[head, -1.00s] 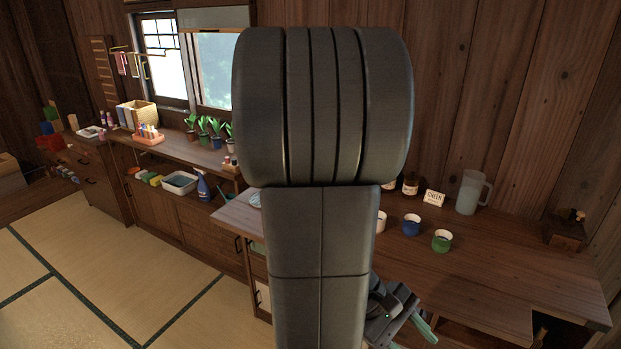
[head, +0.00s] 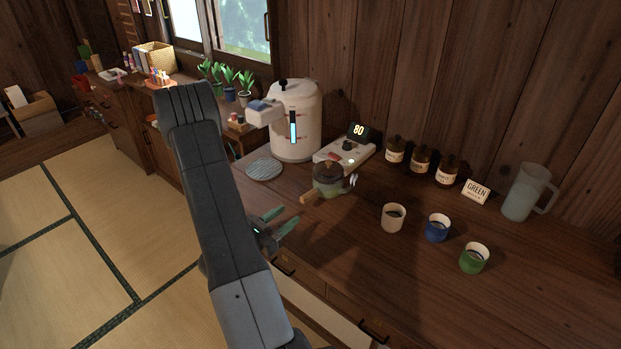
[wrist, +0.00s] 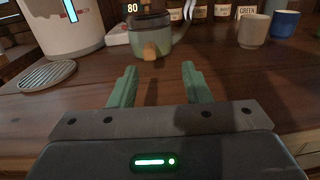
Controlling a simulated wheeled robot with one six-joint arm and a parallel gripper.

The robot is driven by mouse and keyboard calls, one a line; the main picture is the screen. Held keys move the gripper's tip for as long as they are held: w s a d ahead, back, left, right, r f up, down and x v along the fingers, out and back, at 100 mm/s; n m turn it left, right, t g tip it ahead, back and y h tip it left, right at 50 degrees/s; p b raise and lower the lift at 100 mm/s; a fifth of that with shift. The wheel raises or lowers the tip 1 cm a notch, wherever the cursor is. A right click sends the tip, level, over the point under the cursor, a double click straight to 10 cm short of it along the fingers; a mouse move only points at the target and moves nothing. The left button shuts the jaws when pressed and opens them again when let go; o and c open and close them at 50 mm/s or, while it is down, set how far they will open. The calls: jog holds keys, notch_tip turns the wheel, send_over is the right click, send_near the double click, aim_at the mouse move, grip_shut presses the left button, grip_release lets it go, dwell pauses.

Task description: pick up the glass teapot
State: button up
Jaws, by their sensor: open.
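The glass teapot (head: 328,183) stands upright on the wooden counter, in front of the white scale-like unit with the "80" display. It has a dark lid, a greenish glass body and a wooden handle pointing toward my gripper. In the wrist view the teapot (wrist: 151,36) is at top centre, its handle facing me. My gripper (head: 281,221) is open and empty, short of the teapot at the counter's front edge. In the wrist view both green fingers (wrist: 152,84) are apart, with bare counter between them and the teapot.
A large white dispenser (head: 297,125) and a round grille (head: 264,169) stand left of the teapot. Brown jars (head: 420,161), a GREEN card (head: 476,191) and a pitcher (head: 526,192) stand behind. The right front counter is clear.

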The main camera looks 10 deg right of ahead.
jog(key=shift+w+a+f+n, duration=0.3)
jog(key=shift+w+a+f, duration=0.1)
jog(key=shift+w+t+y, duration=0.25)
jog(key=shift+t+y, duration=0.05)
jog(key=shift+t, duration=0.1)
jog(key=p, duration=0.2)
send_near(312, 191)
jog(key=x, duration=0.3)
jog(key=shift+f, duration=0.1)
jog(key=shift+p+x, duration=0.5)
jog(key=shift+x, duration=2.85)
grip_shut()
